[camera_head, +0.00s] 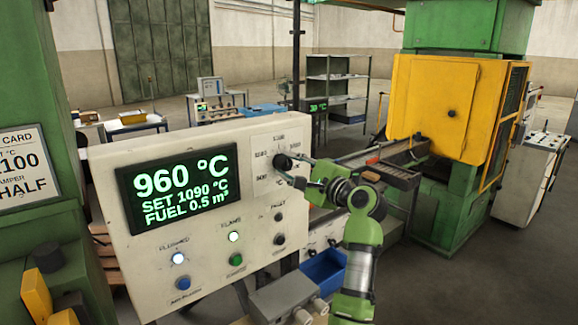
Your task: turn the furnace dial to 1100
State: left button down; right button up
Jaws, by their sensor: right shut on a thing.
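The furnace dial (282,161) is a dark knob at the upper right of the pale control panel (255,205), with a printed scale around it. The panel's display (178,186) reads 960 °C, SET 1090 °C and FUEL 0.5 m³. My right gripper (294,166) reaches the panel from the right and is shut on the dial. Its green wrist hides the panel's right edge. The dial's pointer and the small scale numbers are too small to read. My left gripper is not in view.
Lit lamps and buttons (236,259) sit below the display. A card (24,166) with a partly cut-off "100" hangs at the left. A grey box (287,296) and a blue bin (325,268) lie below the panel. A yellow-and-green machine (432,95) stands behind at right.

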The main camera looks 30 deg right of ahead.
jog(key=shift+m, duration=0.5)
jog(key=o, duration=1.1)
jog(key=shift+d, duration=0.1)
jog(key=s, duration=0.8)
jog(key=s+d, duration=0.1)
jog(key=s, duration=0.3)
